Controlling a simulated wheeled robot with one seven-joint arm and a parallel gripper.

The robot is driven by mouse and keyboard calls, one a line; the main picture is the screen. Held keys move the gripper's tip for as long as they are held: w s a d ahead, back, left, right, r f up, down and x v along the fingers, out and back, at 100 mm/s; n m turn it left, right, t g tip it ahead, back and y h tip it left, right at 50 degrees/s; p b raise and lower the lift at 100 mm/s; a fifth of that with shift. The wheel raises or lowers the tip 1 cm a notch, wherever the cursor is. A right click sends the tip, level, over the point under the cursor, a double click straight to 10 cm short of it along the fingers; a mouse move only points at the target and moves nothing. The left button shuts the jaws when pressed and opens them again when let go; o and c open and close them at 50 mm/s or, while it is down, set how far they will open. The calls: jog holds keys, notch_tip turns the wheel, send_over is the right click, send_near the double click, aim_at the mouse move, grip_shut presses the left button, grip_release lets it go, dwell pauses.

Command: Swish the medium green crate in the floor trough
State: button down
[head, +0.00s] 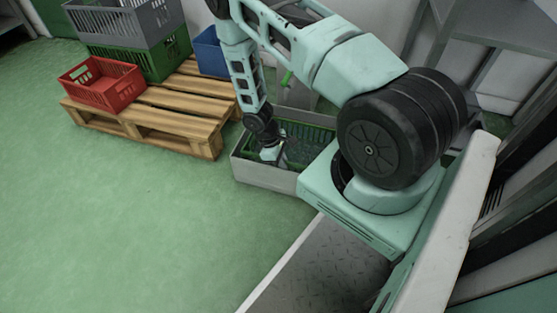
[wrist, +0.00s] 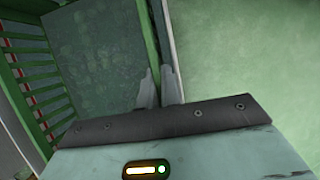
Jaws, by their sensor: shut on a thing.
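A green slatted crate (head: 318,131) sits inside the grey floor trough (head: 262,175), below my arm. In the wrist view the near crate wall (wrist: 149,45) runs up between the fingertips, with its slatted side (wrist: 30,85) at the left. My gripper (head: 272,156) points down at the trough's near left part and is shut on the crate's wall; the fingers (wrist: 158,88) show in the wrist view. The trough's pale rim (wrist: 171,35) runs close beside the crate. My arm hides part of the crate, and I cannot tell whether there is water.
A wooden pallet (head: 185,112) left of the trough bears a red crate (head: 103,88), a grey crate (head: 140,22) stacked on another green crate (head: 165,58), and a blue crate (head: 210,55). Grey metal shelving (head: 500,28) stands at the back right. The green floor at left is clear.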

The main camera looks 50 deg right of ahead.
jog(key=shift+w+a, duration=0.25)
jog(key=shift+w, duration=0.4)
jog(key=shift+w+a, duration=0.25)
jog(key=shift+w, duration=0.4)
jog(key=shift+s+d+r+p, duration=0.1)
jog(key=shift+s+d+p, duration=0.2)
jog(key=shift+s+p, duration=0.3)
jog(key=shift+s+d+p, duration=0.25)
jog(key=shift+s+p, duration=0.1)
jog(key=shift+s, duration=0.4)
jog(key=shift+w+a, duration=0.3)
jog(key=shift+w, duration=0.4)
jog(key=shift+w+a, duration=0.25)
jog(key=shift+w, duration=0.45)
jog(key=shift+s+d+p, duration=0.25)
jog(key=shift+s+p, duration=0.15)
jog(key=shift+s, duration=0.35)
notch_tip(320, 180, up, 15)
jog(key=p, duration=1.2)
jog(key=shift+p, duration=0.4)
jog(key=shift+w, duration=0.1)
